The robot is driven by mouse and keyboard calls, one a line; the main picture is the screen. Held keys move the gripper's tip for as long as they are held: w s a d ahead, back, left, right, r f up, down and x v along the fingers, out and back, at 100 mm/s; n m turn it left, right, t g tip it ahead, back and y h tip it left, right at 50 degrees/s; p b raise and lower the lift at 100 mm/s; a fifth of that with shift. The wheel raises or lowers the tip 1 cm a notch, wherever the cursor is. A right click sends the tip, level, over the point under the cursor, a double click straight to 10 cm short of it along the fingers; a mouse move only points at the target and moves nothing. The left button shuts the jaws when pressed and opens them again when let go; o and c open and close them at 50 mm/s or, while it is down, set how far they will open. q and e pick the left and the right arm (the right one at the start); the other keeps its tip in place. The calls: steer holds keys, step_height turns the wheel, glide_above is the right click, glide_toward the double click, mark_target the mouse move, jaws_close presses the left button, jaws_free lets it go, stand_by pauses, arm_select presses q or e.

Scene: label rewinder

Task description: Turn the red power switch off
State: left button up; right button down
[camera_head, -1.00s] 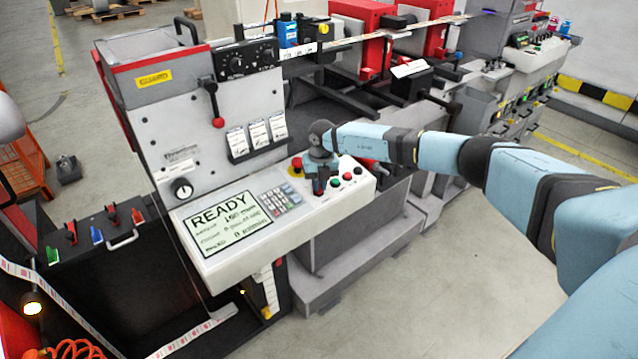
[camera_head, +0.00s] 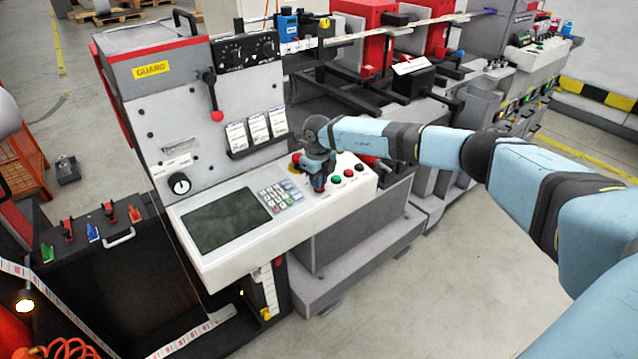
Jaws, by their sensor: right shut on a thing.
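My right gripper (camera_head: 318,182) is over the control panel (camera_head: 225,262) of the label rewinder, between the keypad and a row of round buttons. It points down and is shut on what seems to be the red power switch, which it hides. I cannot make out the switch's position. A red part on a yellow base (camera_head: 294,168) shows just left of the gripper. The panel's screen (camera_head: 226,220) is dark. My left gripper is not in view.
Green, red and black buttons (camera_head: 348,174) sit close to the right of the gripper. The keypad (camera_head: 281,196) is close on its left. A red-knobbed lever (camera_head: 216,114) and paper tags (camera_head: 247,133) are above. Open floor (camera_head: 450,290) lies at the front right.

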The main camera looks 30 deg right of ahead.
steer(key=shift+n+b, duration=0.5)
steer(key=shift+n, duration=1)
steer(key=shift+a, duration=0.1)
steer(key=c, duration=1.2)
jaws_free()
steer(key=shift+r, duration=0.1)
step_height(320, 180, up, 14)
steer(key=b, duration=0.1)
steer(key=shift+s+a, duration=0.25)
steer(key=shift+a, duration=0.15)
steer(key=shift+f, duration=0.2)
